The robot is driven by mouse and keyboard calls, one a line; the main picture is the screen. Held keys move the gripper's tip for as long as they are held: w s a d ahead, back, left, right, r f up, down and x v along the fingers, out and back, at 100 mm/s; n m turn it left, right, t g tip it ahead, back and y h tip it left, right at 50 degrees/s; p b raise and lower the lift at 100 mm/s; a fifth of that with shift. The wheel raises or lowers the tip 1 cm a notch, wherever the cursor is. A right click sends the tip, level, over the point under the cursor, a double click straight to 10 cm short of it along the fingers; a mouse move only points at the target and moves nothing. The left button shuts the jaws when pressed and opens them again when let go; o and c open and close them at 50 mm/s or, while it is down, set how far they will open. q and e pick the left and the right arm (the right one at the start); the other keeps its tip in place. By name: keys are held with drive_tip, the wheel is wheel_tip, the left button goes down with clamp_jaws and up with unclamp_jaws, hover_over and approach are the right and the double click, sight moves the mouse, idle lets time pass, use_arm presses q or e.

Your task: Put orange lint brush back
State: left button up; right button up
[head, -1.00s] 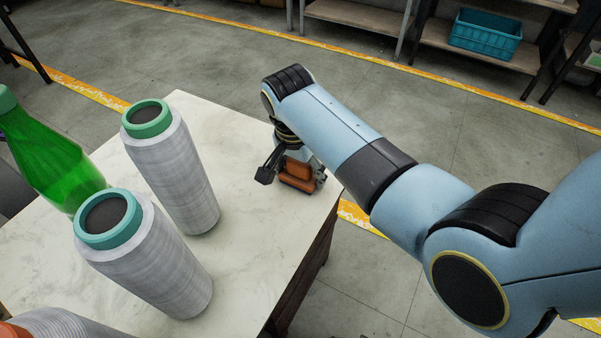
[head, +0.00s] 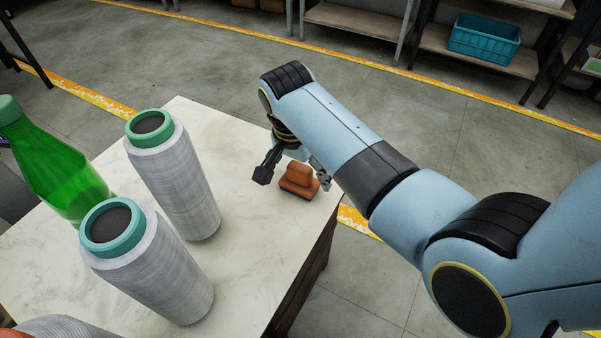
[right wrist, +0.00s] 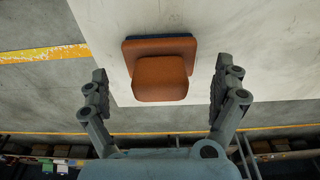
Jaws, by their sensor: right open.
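The orange lint brush (head: 299,182) rests on the white marble-like tabletop near its right corner, its handle block on top of a wider base. In the right wrist view the brush (right wrist: 160,75) lies between the two spread fingers, with a gap on each side. My right gripper (head: 291,178) is open around or just above the brush, touching neither side as far as the wrist view (right wrist: 161,95) shows. My left gripper is not in view.
Two grey yarn cones (head: 178,185) (head: 150,265) with green rims stand on the table (head: 245,270) left of the brush. A green bottle (head: 50,165) stands further left. Part of another cone (head: 60,328) shows at the bottom left. The tabletop between cones and brush is clear.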

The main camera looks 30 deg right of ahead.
sight(297, 171)
drive_tip(key=r+p, duration=0.1)
drive_tip(key=r, duration=0.2)
drive_tip(key=r+p, duration=0.1)
drive_tip(key=r, duration=0.2)
drive_tip(key=a+r, duration=0.1)
drive_tip(key=r, duration=0.2)
drive_tip(key=shift+s+a+r+p, duration=0.1)
drive_tip(key=shift+s+r+p, duration=0.25)
drive_tip(key=shift+p, duration=0.05)
drive_tip(key=s+d+r+n+t, duration=0.15)
drive_tip(key=s+n, duration=0.25)
drive_tip(key=s, duration=0.4)
drive_tip(key=s+d+r+n, duration=0.3)
drive_tip(key=s+n, duration=0.2)
drive_tip(key=s, duration=0.2)
drive_tip(key=s+d+r+n+t, duration=0.1)
drive_tip(key=s+d+r+n, duration=0.2)
drive_tip(key=s, duration=0.5)
drive_tip(key=s+d+f+g, duration=0.1)
drive_tip(key=s+f, duration=0.1)
drive_tip(key=f, duration=1.2)
drive_tip(key=s+f+g, duration=0.1)
drive_tip(key=s+f, duration=0.1)
drive_tip(key=f, duration=1.2)
drive_tip(key=s+d+f, duration=0.1)
drive_tip(key=s+f, duration=1.3)
drive_tip(key=s, duration=0.3)
drive_tip(key=shift+g+y, duration=0.3)
drive_tip(key=shift+g, duration=0.05)
